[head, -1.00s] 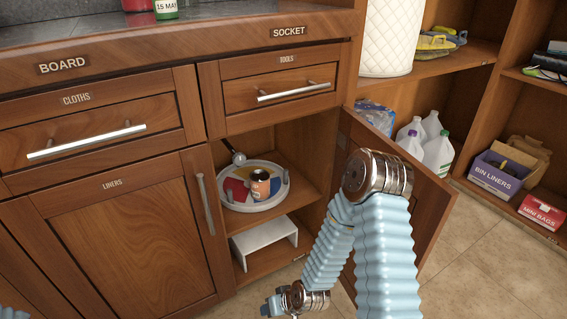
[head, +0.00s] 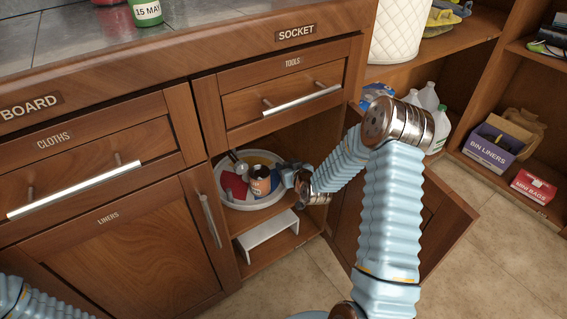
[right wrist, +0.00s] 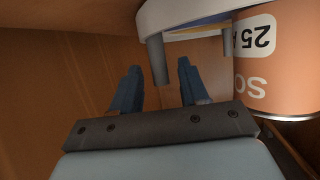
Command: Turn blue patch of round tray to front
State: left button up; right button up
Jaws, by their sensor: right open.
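The round tray (head: 248,206) with a pale rim sits on the upper shelf inside the open cupboard. A red patch (head: 234,185) shows at its left; the blue patch is mostly hidden, and I cannot tell its exact place. An orange can (head: 260,184) stands on the tray. My right gripper (head: 291,176) is at the tray's right side. In the right wrist view its fingers (right wrist: 158,88) are open, and a grey peg (right wrist: 158,62) on the tray rim (right wrist: 190,12) lies ahead between them, not gripped. The can (right wrist: 275,60) is close to the right. My left gripper is out of view.
The cupboard's door (head: 430,215) stands open at the right, beyond my right arm. A white riser (head: 267,235) stands on the shelf below the tray. The tools drawer (head: 285,100) is shut above. White jugs (head: 430,100) and boxes stand at the right.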

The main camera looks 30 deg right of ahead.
jog(key=shift+x, duration=1.65)
jog(key=shift+c, duration=0.2)
grip_shut()
